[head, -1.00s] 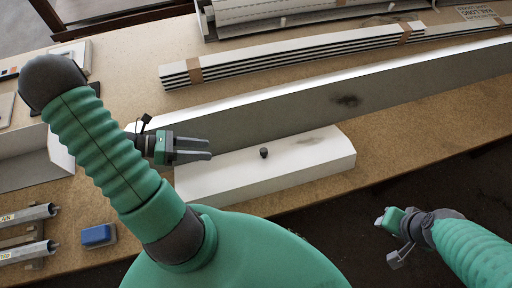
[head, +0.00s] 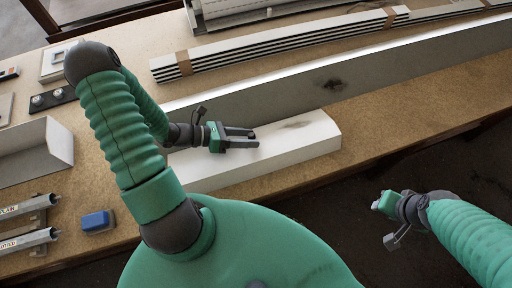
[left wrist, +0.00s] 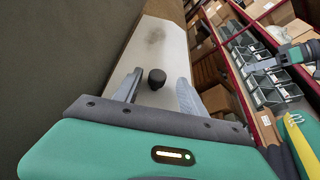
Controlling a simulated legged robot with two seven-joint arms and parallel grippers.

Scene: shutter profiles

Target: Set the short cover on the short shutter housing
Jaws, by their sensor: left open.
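The short cover (head: 290,142) is a white, slightly curved piece lying near the table's front edge, with a dark smudge on top. Its dark knob (left wrist: 157,78) shows between the fingers in the left wrist view; my gripper hides it in the head view. My left gripper (head: 254,138) is open above the cover, one finger on each side of the knob, not closed on it. An open light-grey box (head: 58,142), apparently the short shutter housing, lies at the left. My right gripper (head: 385,203) is beyond the table's front edge; its jaw opening is unclear.
A long grey profile (head: 400,75) lies right behind the cover. Strapped slats (head: 270,53) lie farther back. A blue block (head: 97,221) and labelled tubes (head: 25,240) are at the front left. Bare tabletop (head: 105,150) shows between the box and my left arm.

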